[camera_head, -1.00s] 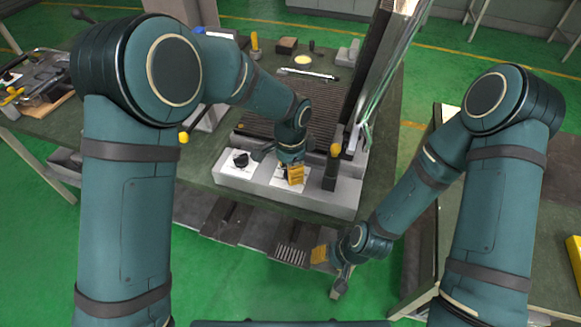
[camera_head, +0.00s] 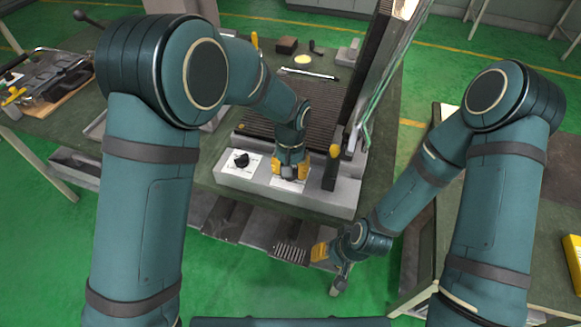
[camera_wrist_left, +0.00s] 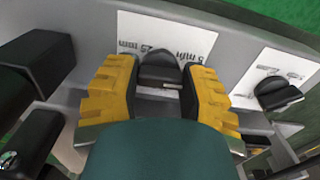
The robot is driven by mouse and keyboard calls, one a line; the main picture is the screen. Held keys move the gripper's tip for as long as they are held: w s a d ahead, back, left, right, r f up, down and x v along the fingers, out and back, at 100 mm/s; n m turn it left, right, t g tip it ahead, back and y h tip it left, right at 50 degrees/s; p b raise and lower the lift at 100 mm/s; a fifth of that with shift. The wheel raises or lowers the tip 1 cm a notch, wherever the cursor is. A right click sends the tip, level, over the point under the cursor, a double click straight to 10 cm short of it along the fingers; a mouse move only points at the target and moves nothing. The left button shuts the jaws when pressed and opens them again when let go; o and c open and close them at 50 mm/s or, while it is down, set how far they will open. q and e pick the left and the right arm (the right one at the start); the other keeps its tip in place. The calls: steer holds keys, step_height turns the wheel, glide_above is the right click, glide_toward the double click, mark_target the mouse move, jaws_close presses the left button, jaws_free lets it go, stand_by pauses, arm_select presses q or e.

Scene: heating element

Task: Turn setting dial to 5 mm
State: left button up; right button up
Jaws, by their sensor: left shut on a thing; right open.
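The setting dial (camera_wrist_left: 160,70) is a black knob on a white plate with mm markings, seen in the left wrist view. My left gripper (camera_wrist_left: 160,90) has its yellow pads on either side of this knob and is shut on it. In the head view my left gripper (camera_head: 290,170) is at the front panel and hides the dial; only part of its white plate (camera_head: 287,181) shows. I cannot read which mark the dial points to. My right gripper (camera_head: 329,266) is open and empty, low in front of the bench and away from the panel.
A second black knob (camera_head: 241,160) sits on the panel left of the held dial; it also shows in the left wrist view (camera_wrist_left: 277,93). A dark upright lever (camera_head: 332,168) stands right of the dial. The ribbed heating bed (camera_head: 325,115) and a tall upright plate (camera_head: 369,65) are behind.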

arm_select(q)
steer(key=n+p, duration=0.1)
steer(key=n, duration=0.4)
steer(key=shift+s+f, duration=0.1)
steer(key=shift+n, duration=0.3)
stand_by(0.4)
steer(key=o, duration=1.2)
steer(key=shift+r, duration=0.55)
step_height(320, 180, up, 11)
